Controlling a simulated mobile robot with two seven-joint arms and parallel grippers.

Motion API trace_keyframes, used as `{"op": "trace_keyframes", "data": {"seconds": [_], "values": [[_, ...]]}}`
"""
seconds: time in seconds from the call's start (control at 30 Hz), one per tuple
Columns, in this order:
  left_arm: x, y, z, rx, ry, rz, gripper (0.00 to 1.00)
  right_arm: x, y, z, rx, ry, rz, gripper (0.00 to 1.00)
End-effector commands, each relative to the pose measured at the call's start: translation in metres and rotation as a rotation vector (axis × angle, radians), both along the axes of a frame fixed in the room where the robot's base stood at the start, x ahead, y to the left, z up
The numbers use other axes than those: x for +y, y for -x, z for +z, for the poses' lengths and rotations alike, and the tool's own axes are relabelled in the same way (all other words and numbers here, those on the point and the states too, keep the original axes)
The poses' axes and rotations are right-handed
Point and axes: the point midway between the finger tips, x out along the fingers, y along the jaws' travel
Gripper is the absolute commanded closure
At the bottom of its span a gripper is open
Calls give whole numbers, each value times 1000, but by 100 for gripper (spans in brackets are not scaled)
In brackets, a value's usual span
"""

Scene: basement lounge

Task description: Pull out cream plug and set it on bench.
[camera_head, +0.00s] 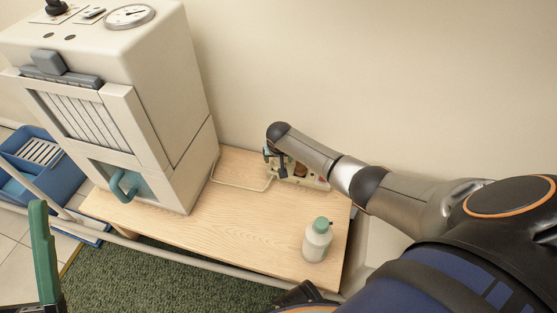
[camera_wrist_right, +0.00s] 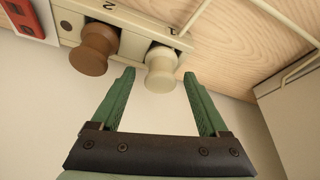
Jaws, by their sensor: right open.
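The cream plug (camera_wrist_right: 161,76) sits in a cream panel (camera_wrist_right: 150,22) by the digit 1, in the right wrist view. My right gripper (camera_wrist_right: 159,84) is open, its two green fingertips to either side of the plug's knob with a visible gap on each side. In the head view, the panel (camera_head: 315,182) stands at the back of the wooden bench (camera_head: 240,228). My right arm covers part of the panel there, and I cannot make out the cream plug. One green finger of my left gripper (camera_head: 42,250) shows at the lower left; its opening is not visible.
A brown plug (camera_wrist_right: 95,50) sits left of the cream one, by the digit 2. A red block (camera_wrist_right: 24,18) is farther left. A white bottle with a green cap (camera_head: 318,240) stands at the bench's front right. A large cream machine (camera_head: 175,90) stands left; the bench middle is clear.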

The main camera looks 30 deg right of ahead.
Motion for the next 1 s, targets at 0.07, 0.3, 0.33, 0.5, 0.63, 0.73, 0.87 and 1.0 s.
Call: {"op": "trace_keyframes", "data": {"seconds": [0.07, 0.3, 0.33, 0.5, 0.63, 0.73, 0.87, 1.0], "values": [[0, 0, 0, 0, 1, -1, 35, 0, 0, 0, 0, -1, 0, 22], [0, 0, 0, 0, -1, -1, 35, 0, 0, 0, 0, -1, 0, 35], [0, 0, 1, 0, -1, -1, 35, 0, 0, 0, 0, -1, 0, 38], [0, 0, 0, -1, 0, -1, 35, 1, 0, 0, 1, -1, 0, 57], [0, 0, 1, -1, 0, -1, 35, 0, 0, 0, 1, -1, 0, 72], [0, 0, 1, -1, -1, 0, 35, 0, 0, 0, 1, -1, 0, 83], [0, 0, 1, -2, -1, -1, 35, 0, 0, 0, 1, -1, 0, 98], [0, 0, 1, -2, -2, -1, 35, 0, 0, 0, 1, -1, 0, 100]]}}
